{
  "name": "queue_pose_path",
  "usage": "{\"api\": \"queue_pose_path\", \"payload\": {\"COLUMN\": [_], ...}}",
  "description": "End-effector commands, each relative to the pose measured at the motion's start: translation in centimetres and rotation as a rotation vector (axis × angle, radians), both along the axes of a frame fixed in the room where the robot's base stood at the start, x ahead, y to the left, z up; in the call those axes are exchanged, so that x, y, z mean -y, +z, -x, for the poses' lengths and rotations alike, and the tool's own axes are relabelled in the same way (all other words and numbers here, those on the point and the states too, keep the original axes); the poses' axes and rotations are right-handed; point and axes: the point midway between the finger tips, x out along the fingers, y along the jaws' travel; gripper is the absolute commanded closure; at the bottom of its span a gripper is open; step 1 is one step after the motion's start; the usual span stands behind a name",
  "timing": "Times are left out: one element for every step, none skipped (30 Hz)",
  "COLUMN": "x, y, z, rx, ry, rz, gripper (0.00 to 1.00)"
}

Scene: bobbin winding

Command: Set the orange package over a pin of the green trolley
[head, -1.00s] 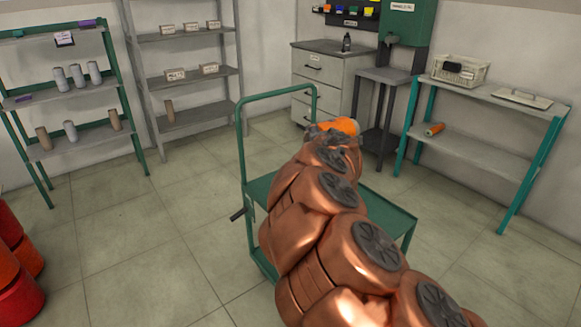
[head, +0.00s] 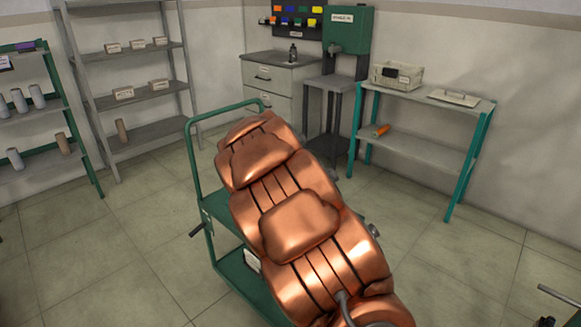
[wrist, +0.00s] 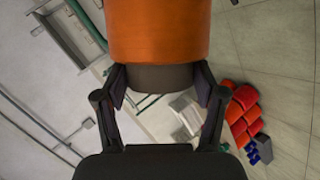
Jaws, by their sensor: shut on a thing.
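The orange package (wrist: 160,30) fills the top middle of the wrist view. My gripper (wrist: 160,92) is shut on the dark grey core at its lower end, one finger on each side. In the head view my arm hides both gripper and package. The green trolley (head: 190,165) stands in the middle of the head view, largely covered by my arm. Its push handle and part of its lower deck (head: 235,268) show. A dark pin (head: 197,231) sticks out on the trolley's left side. I cannot tell how near the package is to a pin.
A drawer cabinet (head: 275,85) and grey shelves (head: 150,130) stand behind. Red drums (wrist: 240,105) show in the wrist view. Floor left of the trolley is clear.

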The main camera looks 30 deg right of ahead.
Motion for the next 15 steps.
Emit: {"api": "queue_pose_path", "payload": {"x": [1.2, 1.8, 2.7, 3.4, 4.1, 5.1, 5.8, 6.5, 7.6, 8.4, 9.2, 10.2, 10.9, 11.6, 12.5], "y": [0.4, 0.3, 0.1, -0.1, -0.3, -0.5, -0.7, -0.8, -1.0, -1.3, -1.5, -1.8, -2.0, -2.1, -2.4], "z": [0.3, 0.4, 0.7, 0.9, 1.2, 1.5, 1.8, 2.2, 2.7, 3.1, 3.5, 4.1, 4.6, 5.0, 5.6], "rx": [-0.009, -0.015, -0.024, -0.029, -0.036, -0.041, -0.043, -0.046, -0.046, -0.046, -0.044, -0.040, -0.033, -0.026, -0.015], "ry": [-0.027, -0.042, -0.064, -0.082, -0.098, -0.124, -0.144, -0.163, -0.193, -0.216, -0.240, -0.268, -0.288, -0.308, -0.333], "rz": [-0.061, -0.100, -0.155, -0.198, -0.243, -0.310, -0.361, -0.415, -0.490, -0.546, -0.602, -0.678, -0.732, -0.780, -0.838], "gripper": [0.78, 0.78, 0.78, 0.78, 0.78, 0.78, 0.78, 0.78, 0.78, 0.78, 0.78, 0.78, 0.78, 0.78, 0.78]}}
